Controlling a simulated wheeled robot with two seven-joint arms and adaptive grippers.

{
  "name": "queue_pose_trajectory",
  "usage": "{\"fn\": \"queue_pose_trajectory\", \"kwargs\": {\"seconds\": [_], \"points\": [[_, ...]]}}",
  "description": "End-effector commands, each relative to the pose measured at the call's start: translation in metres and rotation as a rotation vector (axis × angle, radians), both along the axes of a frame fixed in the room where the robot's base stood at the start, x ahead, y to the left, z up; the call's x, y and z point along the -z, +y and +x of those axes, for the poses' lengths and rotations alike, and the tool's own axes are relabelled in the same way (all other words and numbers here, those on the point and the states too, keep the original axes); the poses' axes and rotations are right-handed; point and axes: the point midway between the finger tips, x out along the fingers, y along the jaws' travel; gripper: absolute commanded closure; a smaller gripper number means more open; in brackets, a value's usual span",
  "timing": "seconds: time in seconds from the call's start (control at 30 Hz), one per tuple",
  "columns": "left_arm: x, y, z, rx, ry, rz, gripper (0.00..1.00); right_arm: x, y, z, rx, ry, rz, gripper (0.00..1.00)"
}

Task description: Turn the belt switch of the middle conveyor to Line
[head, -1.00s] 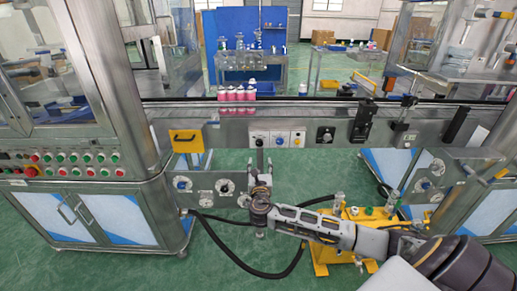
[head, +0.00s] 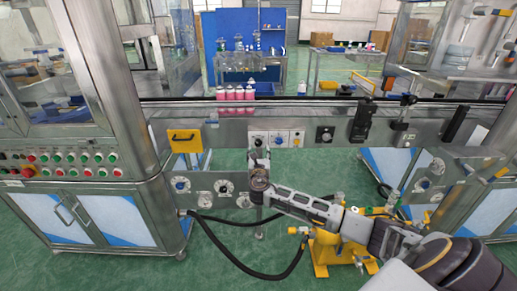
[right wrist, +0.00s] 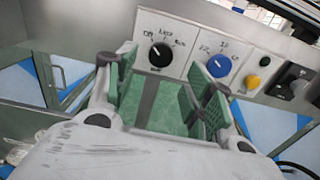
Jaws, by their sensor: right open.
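The belt switch (right wrist: 160,57) is a black rotary knob on a white plate on the middle conveyor's front panel. Its plate has printed positions around the knob, including Off at upper left and Line at the top. I cannot tell surely which one its pointer marks. In the head view the switch plate (head: 257,138) is just above my right gripper (head: 260,160). In the right wrist view my right gripper (right wrist: 163,80) is open and empty, its fingers apart below and to either side of the knob. My left gripper is out of view.
A blue knob (right wrist: 219,66) sits right of the switch, close to the right finger. A yellow button (right wrist: 253,82) and a black knob (head: 325,134) are further right. A black hose (head: 240,262) hangs below.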

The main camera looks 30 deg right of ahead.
Motion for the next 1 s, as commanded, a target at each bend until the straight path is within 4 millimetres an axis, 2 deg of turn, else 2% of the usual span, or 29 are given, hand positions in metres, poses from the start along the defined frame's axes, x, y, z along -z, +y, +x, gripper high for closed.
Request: {"fn": "queue_pose_trajectory", "kwargs": {"seconds": [0.27,0.5,0.93,1.0], "points": [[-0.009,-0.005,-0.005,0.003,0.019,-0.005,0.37,0.0,-0.016,0.026,0.001,-0.001,-0.001,0.47],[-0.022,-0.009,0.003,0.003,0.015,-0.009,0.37,0.0,-0.024,0.04,0.0,0.0,0.0,0.47],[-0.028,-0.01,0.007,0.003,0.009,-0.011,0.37,0.0,-0.026,0.043,0.0,0.0,0.0,0.47],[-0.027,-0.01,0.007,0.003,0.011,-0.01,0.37,0.0,-0.026,0.043,0.0,0.0,0.0,0.56]]}}
